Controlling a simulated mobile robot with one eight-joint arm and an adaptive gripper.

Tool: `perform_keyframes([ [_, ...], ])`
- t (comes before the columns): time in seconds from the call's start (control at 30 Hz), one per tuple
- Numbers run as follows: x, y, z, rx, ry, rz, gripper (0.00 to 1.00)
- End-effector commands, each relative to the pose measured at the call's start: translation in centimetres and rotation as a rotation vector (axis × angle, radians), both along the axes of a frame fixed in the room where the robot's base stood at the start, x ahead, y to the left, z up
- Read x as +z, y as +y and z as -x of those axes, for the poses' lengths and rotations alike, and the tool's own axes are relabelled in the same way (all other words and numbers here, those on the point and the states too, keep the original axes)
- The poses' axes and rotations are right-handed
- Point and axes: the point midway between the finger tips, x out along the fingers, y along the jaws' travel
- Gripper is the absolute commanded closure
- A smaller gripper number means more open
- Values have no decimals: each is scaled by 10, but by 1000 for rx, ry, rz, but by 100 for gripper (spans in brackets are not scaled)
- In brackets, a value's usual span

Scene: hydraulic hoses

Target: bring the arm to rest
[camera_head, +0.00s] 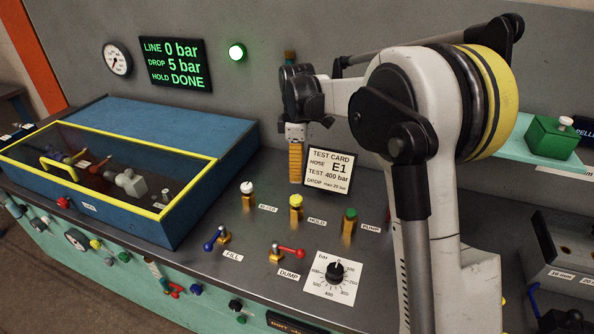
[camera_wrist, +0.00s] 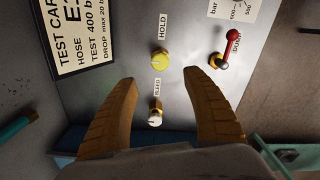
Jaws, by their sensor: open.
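My gripper (camera_head: 295,160) hangs from my bent arm over the bench top, beside the test card and behind the knobs. In the wrist view my gripper (camera_wrist: 162,92) has its two orange fingers spread apart. Nothing is held between them. The white BLEED knob (camera_wrist: 155,118) and the yellow HOLD knob (camera_wrist: 161,61) show in the gap between the fingers. From the wrist view alone I cannot tell how far below the fingertips they are. In the head view one finger mostly covers the other.
The test card (camera_head: 328,172) stands close to the gripper. The green PUMP knob (camera_head: 349,218), the FILL lever (camera_head: 215,240), the red DUMP lever (camera_head: 290,252) and a dial (camera_head: 336,272) are in front. A blue box (camera_head: 180,215) with a yellow-framed window is left. The display (camera_head: 174,64) reads HOLD DONE.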

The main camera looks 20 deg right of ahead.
Motion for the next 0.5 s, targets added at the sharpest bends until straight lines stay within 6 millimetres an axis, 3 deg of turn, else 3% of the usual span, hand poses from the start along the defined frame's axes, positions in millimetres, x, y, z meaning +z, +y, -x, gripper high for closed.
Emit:
perform_keyframes([
  [0.27,5,0,5,-19,-11,0,42],
  [0.37,21,0,21,-85,-44,-2,42],
  [0.5,53,1,63,-254,-130,-16,42],
])
